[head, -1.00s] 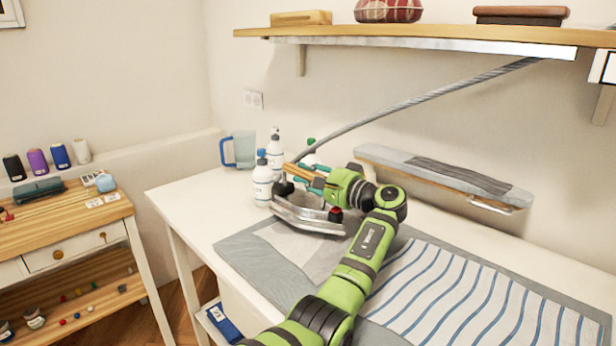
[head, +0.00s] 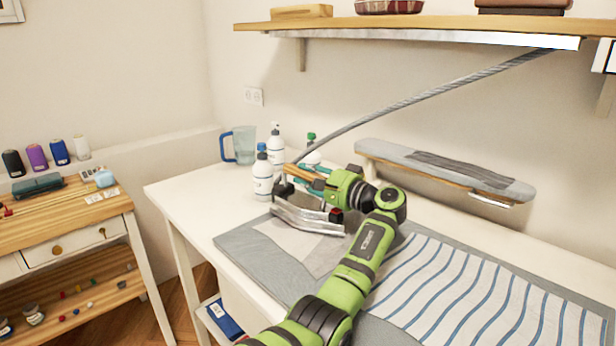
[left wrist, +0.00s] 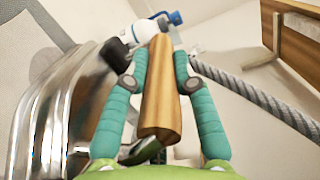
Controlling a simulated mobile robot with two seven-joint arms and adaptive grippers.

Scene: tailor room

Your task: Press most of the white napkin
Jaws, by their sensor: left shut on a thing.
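My left gripper (head: 304,177) is shut on the wooden handle of a silver iron (head: 300,217). In the left wrist view the handle (left wrist: 160,95) lies between the two teal fingers, with the shiny iron body (left wrist: 45,125) at the left. The iron is over a pale, whitish napkin (head: 312,254) on the grey mat. Part of the napkin is hidden by the iron and my arm. I cannot tell whether the soleplate touches it. My right gripper is not in view.
A blue-striped white cloth (head: 460,290) lies on the grey mat (head: 252,262) at the right. White bottles (head: 263,180) and a blue jug (head: 240,146) stand behind the iron. A grey hose (head: 430,95) runs up right. A narrow padded board (head: 390,155) is at the back.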

